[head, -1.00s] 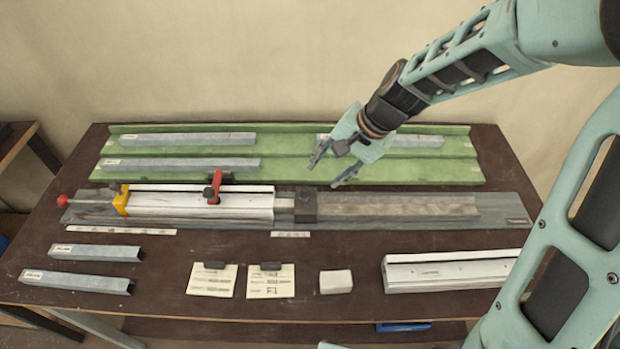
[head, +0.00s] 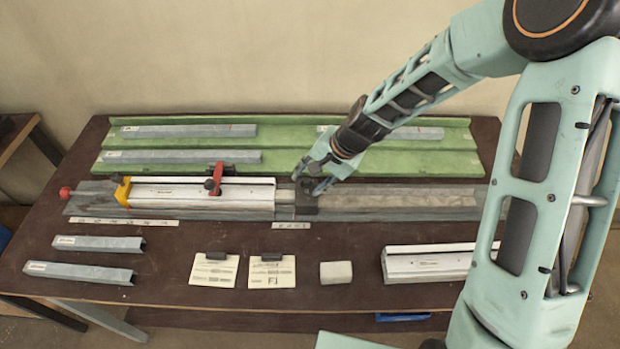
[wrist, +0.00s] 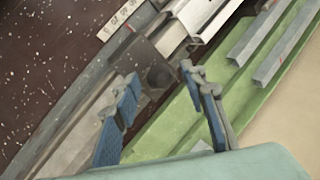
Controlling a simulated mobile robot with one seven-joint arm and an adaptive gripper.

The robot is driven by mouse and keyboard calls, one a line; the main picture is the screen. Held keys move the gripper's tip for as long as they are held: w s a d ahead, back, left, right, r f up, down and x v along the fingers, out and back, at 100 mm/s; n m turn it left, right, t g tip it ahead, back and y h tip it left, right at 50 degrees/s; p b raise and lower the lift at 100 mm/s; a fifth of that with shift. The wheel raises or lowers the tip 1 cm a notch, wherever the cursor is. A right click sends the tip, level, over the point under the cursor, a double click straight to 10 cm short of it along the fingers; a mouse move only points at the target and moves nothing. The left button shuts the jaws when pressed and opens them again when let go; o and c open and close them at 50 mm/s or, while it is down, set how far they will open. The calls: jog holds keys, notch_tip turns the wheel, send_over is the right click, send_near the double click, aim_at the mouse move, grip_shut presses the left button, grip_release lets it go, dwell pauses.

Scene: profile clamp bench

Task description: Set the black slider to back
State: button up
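The black slider (head: 306,204) is a dark block on the grey rail (head: 400,201), just right of the white profile in the fixture. In the wrist view the slider (wrist: 153,62) lies ahead, between the lines of the two fingers. My gripper (head: 309,180) is open and empty, its fingertips over or just behind the slider; part of the slider's back is hidden by them. In the wrist view the blue-padded fingers of my gripper (wrist: 160,77) are spread on both sides. I cannot tell whether they touch the slider.
A red clamp with a black knob (head: 214,177) stands over the white profile (head: 160,194), left of the slider. A green rack (head: 300,157) with grey bars lies behind. Two cards, a pale block (head: 336,272) and a white profile (head: 430,264) lie in front.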

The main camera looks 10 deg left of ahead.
grip_shut()
dwell(0.4)
